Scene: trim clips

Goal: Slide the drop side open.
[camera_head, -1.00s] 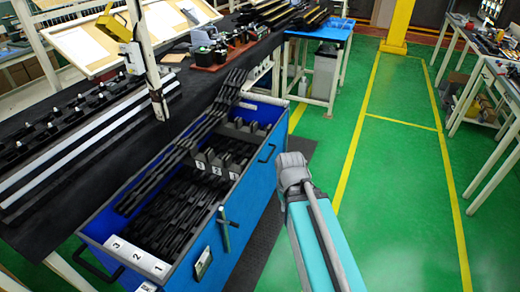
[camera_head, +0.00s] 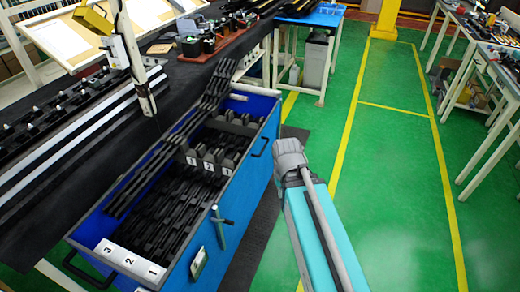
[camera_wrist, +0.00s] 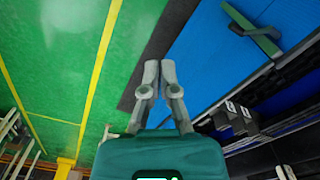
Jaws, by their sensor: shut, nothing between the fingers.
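A blue crate (camera_head: 205,272) full of black trim clips stands beside the dark workbench in the head view. Its blue long side (camera_head: 247,190) faces the open floor and is upright. A dark green lever handle (camera_head: 221,222) sits on that side. In the wrist view, the blue side (camera_wrist: 215,50) fills the upper right, with the green handle (camera_wrist: 252,28) at the top right. My gripper (camera_wrist: 160,68) is shut and empty, apart from the handle and to its left in the wrist view. In the head view my arm hides the fingertips.
The dark workbench (camera_head: 40,215) runs along the crate's left. A dark mat (camera_head: 250,235) lies beside the crate. The green floor (camera_head: 390,190) with yellow lines is clear to the right. Tables (camera_head: 500,75) stand at the far right.

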